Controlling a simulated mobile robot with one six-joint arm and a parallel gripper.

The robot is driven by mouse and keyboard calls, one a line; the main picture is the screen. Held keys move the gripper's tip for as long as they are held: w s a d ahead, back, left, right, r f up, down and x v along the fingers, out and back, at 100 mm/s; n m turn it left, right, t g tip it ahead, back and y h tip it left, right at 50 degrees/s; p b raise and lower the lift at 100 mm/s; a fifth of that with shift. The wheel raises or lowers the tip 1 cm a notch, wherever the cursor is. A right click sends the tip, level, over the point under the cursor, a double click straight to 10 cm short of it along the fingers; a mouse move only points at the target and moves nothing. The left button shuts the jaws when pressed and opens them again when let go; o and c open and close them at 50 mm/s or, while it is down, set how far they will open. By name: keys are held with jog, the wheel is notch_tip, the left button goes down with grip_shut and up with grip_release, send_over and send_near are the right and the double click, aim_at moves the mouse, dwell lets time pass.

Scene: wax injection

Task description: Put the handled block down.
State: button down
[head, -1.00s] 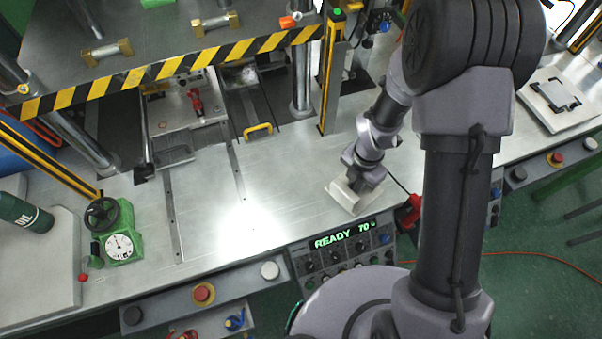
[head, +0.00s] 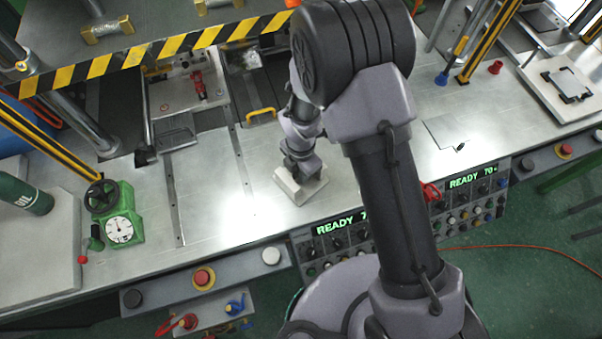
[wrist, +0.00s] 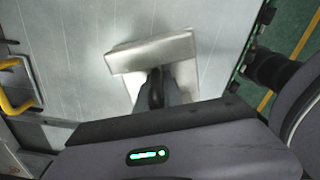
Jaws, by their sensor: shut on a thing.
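The handled block (head: 297,190) is a pale metal piece in the head view, at the front middle of the steel bench top (head: 225,215). My gripper (head: 303,170) points down from above and is shut on it. In the wrist view the block (wrist: 150,54) shows a wide pale bar and a flat part beside it, with my gripper's dark fingers (wrist: 157,90) closed at it. The fingers hide its handle. I cannot tell whether its underside touches the bench or is slightly above it.
A yellow handle (head: 261,116) lies behind the block, beneath the striped press edge (head: 160,60). A green gauge unit (head: 120,228) stands at the left. Control panels with READY displays (head: 335,226) line the front edge. Bare bench lies left of the block.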

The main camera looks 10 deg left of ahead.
jog(key=shift+f, duration=0.25)
jog(key=shift+f, duration=0.1)
jog(key=c, duration=1.5)
grip_release()
